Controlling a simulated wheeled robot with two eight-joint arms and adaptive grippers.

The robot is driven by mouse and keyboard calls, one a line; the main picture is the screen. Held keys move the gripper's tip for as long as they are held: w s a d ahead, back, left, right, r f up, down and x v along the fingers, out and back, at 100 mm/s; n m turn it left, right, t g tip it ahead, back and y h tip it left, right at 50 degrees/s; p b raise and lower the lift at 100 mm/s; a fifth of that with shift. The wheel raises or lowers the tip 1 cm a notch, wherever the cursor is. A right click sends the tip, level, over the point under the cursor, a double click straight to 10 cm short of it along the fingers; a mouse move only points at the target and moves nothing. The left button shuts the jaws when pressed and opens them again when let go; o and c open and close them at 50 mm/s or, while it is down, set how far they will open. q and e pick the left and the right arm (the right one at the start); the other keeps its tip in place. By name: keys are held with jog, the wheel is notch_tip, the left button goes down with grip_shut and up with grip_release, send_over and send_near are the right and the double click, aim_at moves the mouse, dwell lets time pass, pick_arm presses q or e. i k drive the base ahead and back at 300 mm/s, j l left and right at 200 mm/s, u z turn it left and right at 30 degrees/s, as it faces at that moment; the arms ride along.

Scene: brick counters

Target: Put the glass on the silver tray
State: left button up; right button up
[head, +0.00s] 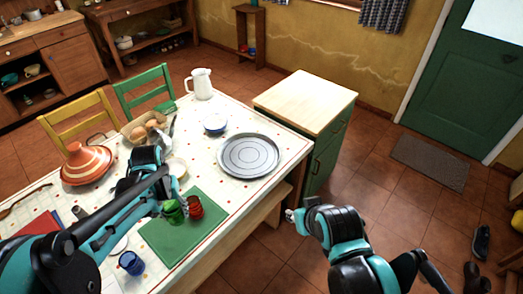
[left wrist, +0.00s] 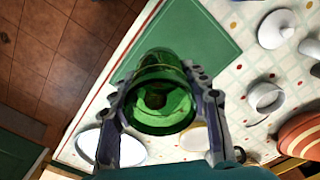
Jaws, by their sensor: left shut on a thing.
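A green glass (head: 174,212) is between the fingers of my left gripper (head: 168,203), over the left part of the green placemat. In the left wrist view the green glass (left wrist: 160,100) fills the space between both fingers (left wrist: 165,110), which are shut on it. I cannot tell whether its base touches the mat. A red glass (head: 195,207) stands on the placemat just right of it. The round silver tray (head: 250,155) lies empty on the table, farther back and to the right. My right gripper (head: 293,215) is away from the table's right edge, small and partly hidden; its fingers are unclear.
The green placemat (head: 185,240) is mostly bare. A blue glass (head: 131,263) stands at the near left. A blue-and-white bowl (head: 215,123), white jug (head: 199,83), bread basket (head: 145,128) and tagine (head: 86,163) stand farther back. A wooden-topped cabinet (head: 305,100) adjoins the tray side.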

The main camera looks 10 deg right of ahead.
aim_at(240, 149)
jog(key=i+l+u, duration=0.3)
jog(key=l, duration=0.35)
jog(key=i+l+u, duration=0.3)
jog(key=l, duration=0.45)
jog(key=i+l+u, duration=0.15)
jog(key=l, duration=0.25)
jog(key=i+l+u, duration=0.15)
jog(key=i+l, duration=0.15)
jog(key=i, duration=0.15)
